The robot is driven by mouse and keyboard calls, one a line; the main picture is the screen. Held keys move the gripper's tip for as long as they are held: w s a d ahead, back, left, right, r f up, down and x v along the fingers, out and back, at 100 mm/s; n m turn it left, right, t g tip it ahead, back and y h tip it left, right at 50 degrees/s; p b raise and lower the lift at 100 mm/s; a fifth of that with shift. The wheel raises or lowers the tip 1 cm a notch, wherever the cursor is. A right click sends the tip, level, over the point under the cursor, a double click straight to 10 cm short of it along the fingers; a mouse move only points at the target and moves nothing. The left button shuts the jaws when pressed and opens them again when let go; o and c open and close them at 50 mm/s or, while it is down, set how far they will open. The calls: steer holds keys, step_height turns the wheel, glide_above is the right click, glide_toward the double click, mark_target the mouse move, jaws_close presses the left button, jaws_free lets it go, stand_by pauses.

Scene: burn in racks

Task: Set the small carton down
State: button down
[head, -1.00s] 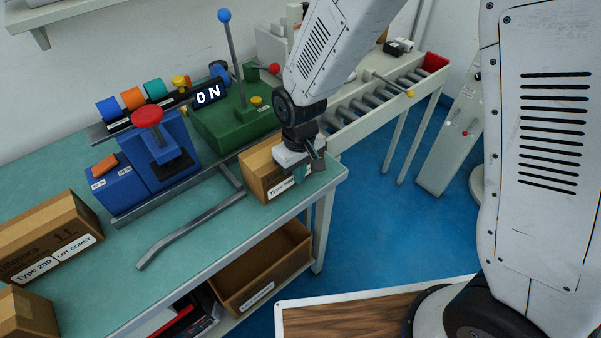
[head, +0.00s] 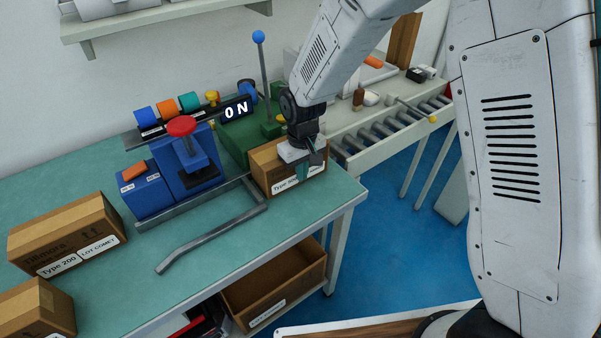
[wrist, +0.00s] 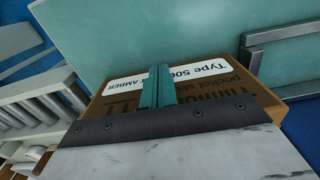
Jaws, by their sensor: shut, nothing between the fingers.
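The small carton (head: 266,163), brown with a white "Type 500" label, appears to stand on the green bench top (head: 225,243) near its right end. My gripper (head: 308,171) is over the carton's right part in the head view. In the wrist view, the carton (wrist: 232,92) lies just below my gripper (wrist: 157,88). The teal fingers are together with nothing between them, in front of the printed carton face. They hide part of the label. I cannot tell whether they touch the carton.
A grey rail (head: 218,238) lies left of the carton. Larger cartons (head: 65,232) sit at left. A roller conveyor (head: 385,130) stands at right; an open box (head: 275,282) sits below.

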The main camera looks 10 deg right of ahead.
steer(key=shift+s+d, duration=0.25)
steer(key=shift+s, duration=0.2)
steer(key=s, duration=0.1)
steer(key=s+d, duration=0.1)
steer(key=shift+s+d, duration=0.25)
steer(key=shift+s, duration=0.15)
step_height(320, 180, up, 10)
steer(key=s+d+r+m, duration=0.2)
steer(key=s+d+r, duration=0.3)
steer(key=s, duration=0.3)
steer(key=s+d+r+m+t, duration=0.1)
steer(key=s+d+r, duration=0.4)
steer(key=s+d, duration=0.2)
steer(key=s+d+r+m, duration=0.2)
steer(key=s+d+r, duration=0.3)
steer(key=s, duration=0.6)
steer(key=shift+d+r+m, duration=0.3)
steer(key=shift+d+r, duration=0.05)
steer(key=shift+d, duration=0.25)
steer(key=shift+s, duration=0.1)
